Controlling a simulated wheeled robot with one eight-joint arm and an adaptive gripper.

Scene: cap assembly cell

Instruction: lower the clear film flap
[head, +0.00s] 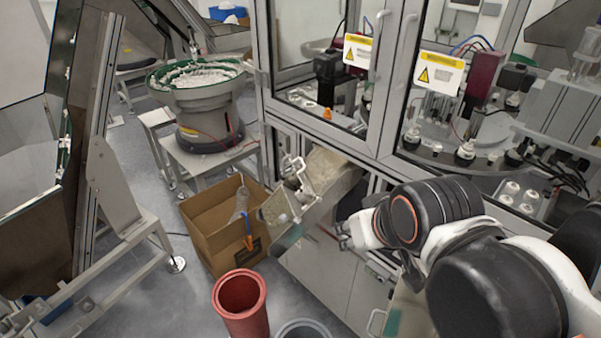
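A metal chute (332,172) slopes out of the machine's lower opening toward the cardboard box. At its lower end is a bracket (297,178) and a pale, see-through panel (278,208), which looks like the clear film flap. I cannot tell its exact tilt. My gripper (343,235) is to the right of and below the chute end, apart from the flap, in front of the machine's lower cabinet. Its fingers are small and partly hidden by my arm, so I cannot tell whether they are open or shut. Nothing shows held in them.
An open cardboard box (208,243) with a clear bottle and a blue-and-orange tool stands below the chute. A red bin (240,300) and a grey bin (303,329) stand in front. Glass machine doors (385,80) rise behind. A bowl feeder (200,95) stands at the back left.

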